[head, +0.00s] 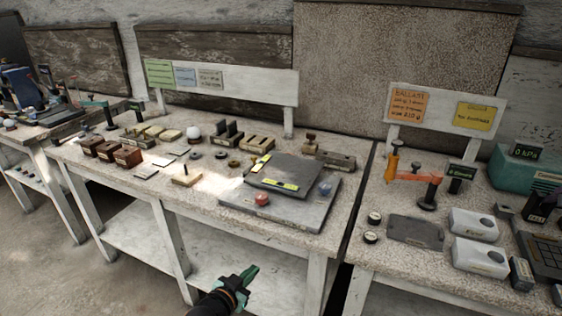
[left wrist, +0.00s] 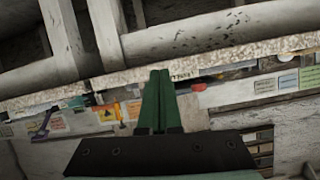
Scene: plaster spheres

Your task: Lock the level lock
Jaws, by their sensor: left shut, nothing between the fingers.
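The level lock cannot be told for certain by a label. A grey slab device (head: 312,212) lies on the middle table, with a darker tilted plate (head: 300,168) on it. A yellow-green strip (head: 279,184) is on the plate's front part. A red knob (head: 262,199) sits at the slab's front left and a blue knob (head: 325,188) at its right. My left gripper (head: 252,270) is in front of the table, below and apart from the slab. Its green fingers are together and empty, as the left wrist view (left wrist: 159,75) also shows. My right gripper is out of view.
The middle table (head: 110,178) also holds wooden blocks (head: 128,156), a white ball (head: 193,133) and small weights. A right table carries white boxes (head: 474,224), an orange-handled tool (head: 392,163) and a teal case (head: 527,172). The table's front edge lies between gripper and slab.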

